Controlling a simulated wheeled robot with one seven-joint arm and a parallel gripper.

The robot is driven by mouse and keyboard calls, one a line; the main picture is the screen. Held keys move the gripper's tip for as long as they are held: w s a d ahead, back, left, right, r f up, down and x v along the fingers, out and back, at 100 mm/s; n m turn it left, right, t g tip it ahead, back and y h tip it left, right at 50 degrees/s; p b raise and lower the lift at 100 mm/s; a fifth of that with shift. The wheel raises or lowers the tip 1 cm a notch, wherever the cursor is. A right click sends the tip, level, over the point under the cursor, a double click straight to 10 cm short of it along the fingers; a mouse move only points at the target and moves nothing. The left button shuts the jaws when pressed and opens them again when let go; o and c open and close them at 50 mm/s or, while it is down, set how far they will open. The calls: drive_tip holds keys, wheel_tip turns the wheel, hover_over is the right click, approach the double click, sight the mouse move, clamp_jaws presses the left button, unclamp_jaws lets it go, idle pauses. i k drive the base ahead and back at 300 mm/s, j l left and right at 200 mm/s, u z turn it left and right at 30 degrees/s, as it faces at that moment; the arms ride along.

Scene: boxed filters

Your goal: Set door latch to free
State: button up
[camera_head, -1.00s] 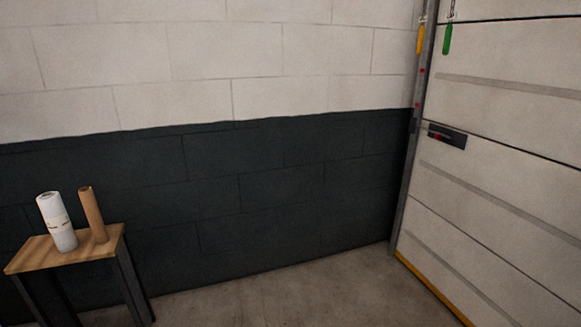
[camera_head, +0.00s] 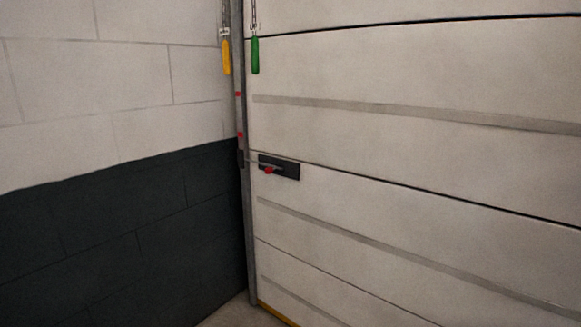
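The door latch (camera_head: 290,171) is a dark plate near the left edge of a pale panelled door (camera_head: 420,160). A small red knob (camera_head: 269,171) sits at its lower left part. A thin rod (camera_head: 252,161) runs left from the plate towards the grey door track (camera_head: 250,230). Whether the rod's tip enters the track is too small to tell. My gripper is not in view.
A yellow handle (camera_head: 226,57) and a green handle (camera_head: 255,55) hang by the top of the track. Red marks (camera_head: 238,94) show on the track. A block wall (camera_head: 110,210), white above and dark below, stands at left. A little bare floor (camera_head: 235,314) shows at the bottom.

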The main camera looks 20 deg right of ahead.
sight(271, 168)
drive_tip(key=i+l+u, duration=0.15)
drive_tip(key=i+l, duration=0.9)
